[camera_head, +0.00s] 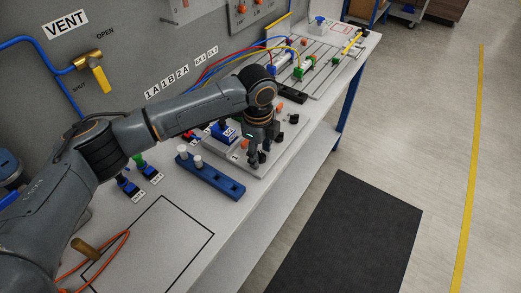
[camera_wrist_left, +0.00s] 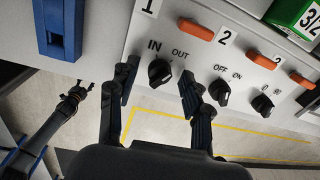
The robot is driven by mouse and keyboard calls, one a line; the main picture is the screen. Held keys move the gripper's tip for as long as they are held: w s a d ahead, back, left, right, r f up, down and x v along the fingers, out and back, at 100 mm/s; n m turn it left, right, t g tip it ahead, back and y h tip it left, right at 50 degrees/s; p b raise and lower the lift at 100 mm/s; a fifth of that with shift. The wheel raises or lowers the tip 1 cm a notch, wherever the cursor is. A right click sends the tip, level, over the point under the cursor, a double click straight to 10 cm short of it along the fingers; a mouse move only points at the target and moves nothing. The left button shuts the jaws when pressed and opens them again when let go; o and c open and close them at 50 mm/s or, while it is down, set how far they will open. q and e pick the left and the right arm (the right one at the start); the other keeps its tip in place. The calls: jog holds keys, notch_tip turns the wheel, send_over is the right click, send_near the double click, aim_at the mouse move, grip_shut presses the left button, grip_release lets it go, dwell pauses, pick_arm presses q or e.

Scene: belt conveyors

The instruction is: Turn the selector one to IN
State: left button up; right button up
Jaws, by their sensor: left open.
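Selector one (camera_wrist_left: 160,72) is a black knob on a light grey panel (camera_wrist_left: 130,45), with IN printed at its upper left and OUT at its upper right. Which label its pointer faces is hard to tell. My left gripper (camera_wrist_left: 157,82) is open, with one finger on each side of the knob in the wrist view; contact cannot be made out. In the head view my left gripper (camera_head: 257,160) points down over the panel near its front edge and hides the knob. My right gripper (camera_wrist_left: 80,90) shows small at the left of the wrist view, away from the panel.
Two more black selectors (camera_wrist_left: 220,91) (camera_wrist_left: 262,104) stand to the right, with orange pieces (camera_wrist_left: 195,30) above them. A blue rack (camera_head: 210,178) with white pegs lies beside the panel. Tubes and valves (camera_head: 300,65) lie behind.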

pick_arm(q)
jog(key=c, duration=0.3)
grip_shut()
pick_arm(e)
jog(key=shift+s+a, duration=0.35)
jog(key=shift+s, duration=0.3)
jog(key=shift+r, duration=0.1)
